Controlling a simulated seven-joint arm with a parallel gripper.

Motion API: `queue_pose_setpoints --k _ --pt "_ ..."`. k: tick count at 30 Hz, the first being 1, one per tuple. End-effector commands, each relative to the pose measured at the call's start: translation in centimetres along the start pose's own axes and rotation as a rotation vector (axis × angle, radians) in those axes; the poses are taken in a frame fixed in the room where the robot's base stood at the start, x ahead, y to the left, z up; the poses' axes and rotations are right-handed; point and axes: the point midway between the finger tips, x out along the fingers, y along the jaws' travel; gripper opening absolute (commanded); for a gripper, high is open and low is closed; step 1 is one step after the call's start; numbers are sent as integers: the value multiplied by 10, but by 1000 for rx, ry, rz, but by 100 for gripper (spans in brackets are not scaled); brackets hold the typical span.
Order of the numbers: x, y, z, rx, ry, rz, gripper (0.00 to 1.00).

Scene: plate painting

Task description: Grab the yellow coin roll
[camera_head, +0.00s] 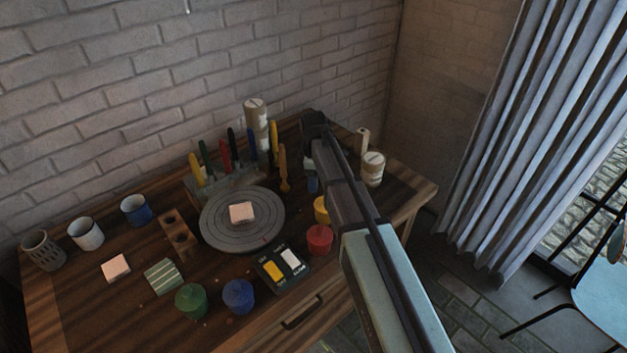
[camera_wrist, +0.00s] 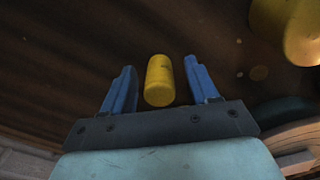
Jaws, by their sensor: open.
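The yellow coin roll (camera_wrist: 160,82) is a short yellow cylinder in the wrist view, on the dark wooden table. It lies between the two blue fingers of my gripper (camera_wrist: 160,66), with a visible gap on each side. My gripper is open and holds nothing. I cannot make out the coin roll in the head view; my arm and gripper cover that area.
The turntable (camera_head: 216,236) bears a pale pink block. A yellow pot (camera_head: 321,209) and red pot (camera_head: 319,240) stand close to my arm. A pen rack (camera_head: 228,182) and stacked jars (camera_head: 256,118) stand behind. A jar (camera_head: 373,168) stands right. Green and blue pots line the front.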

Motion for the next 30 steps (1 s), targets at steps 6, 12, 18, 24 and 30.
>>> queue_pose_setpoints --k 6,12,18,24,30 --pt "0 0 0 0 0 0 43" --pt "0 0 0 0 0 -1 24" --pt "0 0 0 0 0 -1 5" --pt "0 0 0 0 0 -1 0" --pt "-2 0 0 0 0 0 0"
